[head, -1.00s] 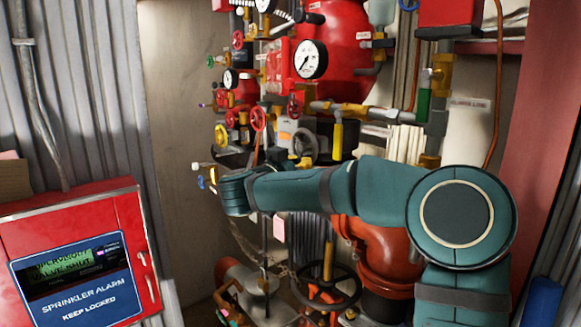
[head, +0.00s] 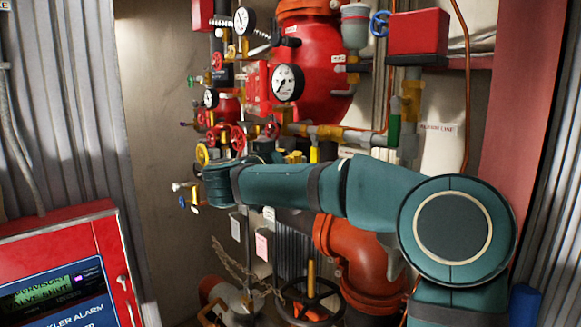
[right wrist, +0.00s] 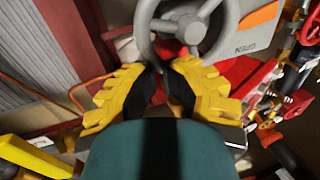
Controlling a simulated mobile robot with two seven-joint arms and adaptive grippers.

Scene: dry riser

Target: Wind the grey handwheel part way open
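The grey handwheel (right wrist: 192,30) fills the top middle of the right wrist view, with its round hub and spokes showing. An orange and grey plate with printed letters sits behind its right side. My right gripper (right wrist: 163,68) has yellow fingers with black pads. Its fingertips are close together at the lower rim of the wheel, with a narrow gap between them. Whether the rim lies between the pads is unclear. In the head view my right arm crosses from the right and hides the grey handwheel and the fingertips. My left gripper is not in view.
Red handwheels (head: 237,137), a pressure gauge (head: 287,83) and small yellow valves crowd the pipework above my arm. A large red vessel (head: 325,60) stands behind. A black handwheel (head: 311,299) is below. The red sprinkler alarm box (head: 62,245) stands at the lower left.

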